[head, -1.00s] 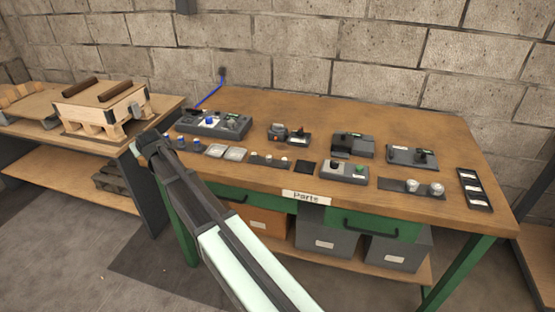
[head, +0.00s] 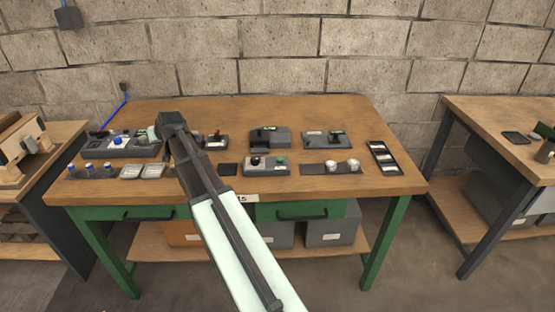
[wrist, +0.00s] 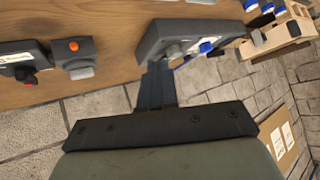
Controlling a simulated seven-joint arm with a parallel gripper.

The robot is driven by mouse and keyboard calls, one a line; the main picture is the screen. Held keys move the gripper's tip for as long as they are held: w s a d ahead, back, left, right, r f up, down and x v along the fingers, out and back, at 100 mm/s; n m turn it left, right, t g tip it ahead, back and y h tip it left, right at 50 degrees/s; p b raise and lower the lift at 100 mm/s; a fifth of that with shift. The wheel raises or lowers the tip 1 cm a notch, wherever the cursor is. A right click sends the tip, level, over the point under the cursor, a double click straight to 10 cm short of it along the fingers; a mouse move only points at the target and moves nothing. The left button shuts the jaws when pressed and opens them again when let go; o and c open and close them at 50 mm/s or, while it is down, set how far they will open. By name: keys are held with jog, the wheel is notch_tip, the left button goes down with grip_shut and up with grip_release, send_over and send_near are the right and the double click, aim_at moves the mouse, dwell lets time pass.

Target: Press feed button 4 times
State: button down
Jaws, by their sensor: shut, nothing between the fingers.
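My gripper (wrist: 157,72) is shut and empty in the wrist view. Its fingertips overlap the near edge of a grey control box; contact cannot be told. This blue-button box (head: 120,145) stands at the workbench's back left in the head view. A small box with an orange button (wrist: 73,46) stands apart to the left in the wrist view; my arm hides it in the head view. No label reads clearly enough to tell which is the feed button.
The workbench (head: 320,108) also holds a lever box (head: 215,141), two dark boxes behind, small blue-topped parts (head: 89,169), metal cylinders (head: 331,167) and a slotted tray (head: 383,158). A second table (head: 500,110) stands right. The bench's back strip is clear.

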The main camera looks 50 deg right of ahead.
jog(key=s+d+r+m, duration=0.2)
jog(key=s+d+m, duration=0.2)
jog(key=s+d, duration=1.2)
notch_tip(320, 180, up, 2)
jog(key=m, duration=0.3)
send_over(282, 160)
jog(key=shift+d+g+h, duration=0.1)
jog(key=shift+g+h, duration=0.3)
jog(key=shift+w+f, duration=0.1)
jog(key=shift+f, duration=4.25)
jog(key=shift+f, duration=0.2)
jog(key=shift+f, duration=0.25)
